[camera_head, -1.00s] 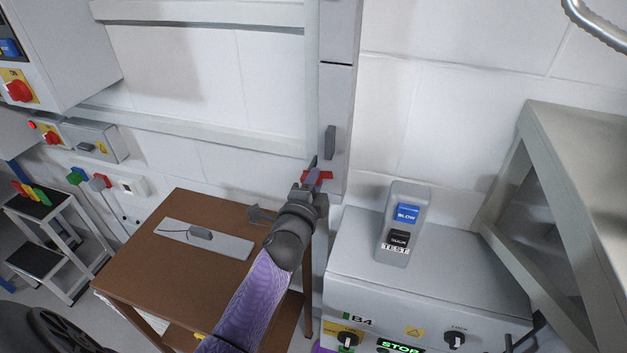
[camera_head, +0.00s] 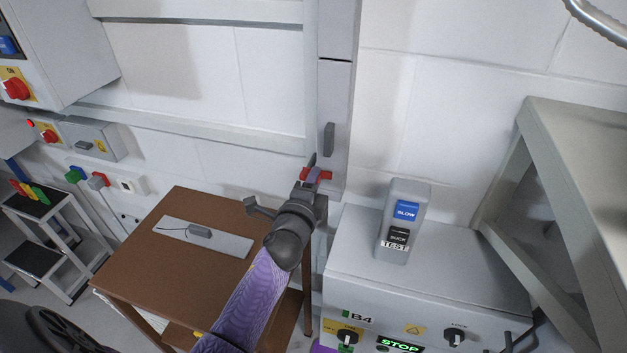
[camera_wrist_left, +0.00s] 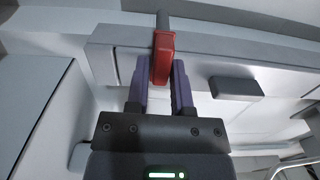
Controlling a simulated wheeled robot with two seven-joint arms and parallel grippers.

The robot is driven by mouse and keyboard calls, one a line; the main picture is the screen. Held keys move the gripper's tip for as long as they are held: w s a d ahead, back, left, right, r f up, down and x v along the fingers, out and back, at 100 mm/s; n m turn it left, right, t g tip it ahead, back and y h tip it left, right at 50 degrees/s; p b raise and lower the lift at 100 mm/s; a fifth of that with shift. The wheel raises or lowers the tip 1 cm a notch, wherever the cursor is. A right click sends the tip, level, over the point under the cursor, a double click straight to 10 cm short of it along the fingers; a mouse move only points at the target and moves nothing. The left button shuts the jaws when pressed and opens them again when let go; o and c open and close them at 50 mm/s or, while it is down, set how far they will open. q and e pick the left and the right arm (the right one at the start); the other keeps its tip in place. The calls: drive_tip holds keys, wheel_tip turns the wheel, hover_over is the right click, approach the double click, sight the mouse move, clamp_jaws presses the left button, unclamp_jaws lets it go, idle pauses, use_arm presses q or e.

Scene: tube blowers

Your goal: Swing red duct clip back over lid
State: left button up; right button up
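The red duct clip (camera_head: 325,175) is on the front of the grey vertical duct (camera_head: 334,100), partly hidden by my left gripper. My left gripper (camera_head: 312,174) is up against the duct at the clip. In the left wrist view the red clip (camera_wrist_left: 163,58) lies between the two purple fingers of my left gripper (camera_wrist_left: 161,75). The fingers sit close along both sides of it and look shut on it. A grey rod shows just beyond the clip. I cannot clearly make out a lid edge. My right gripper is not in view.
A grey handle (camera_head: 329,140) sticks out of the duct just above the clip. Below right is a grey machine (camera_head: 460,275) with a blow/suck test switch box (camera_head: 403,225). A brown table (camera_head: 150,250) stands at left, with a grey plate (camera_head: 180,238) on it.

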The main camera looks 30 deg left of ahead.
use_arm(q)
drive_tip(key=o, duration=0.3)
drive_tip(key=shift+s, duration=0.1)
drive_tip(key=p+v, duration=0.1)
drive_tip(key=v, duration=0.8)
drive_tip(key=shift+s+d, duration=0.2)
drive_tip(key=shift+s, duration=0.15)
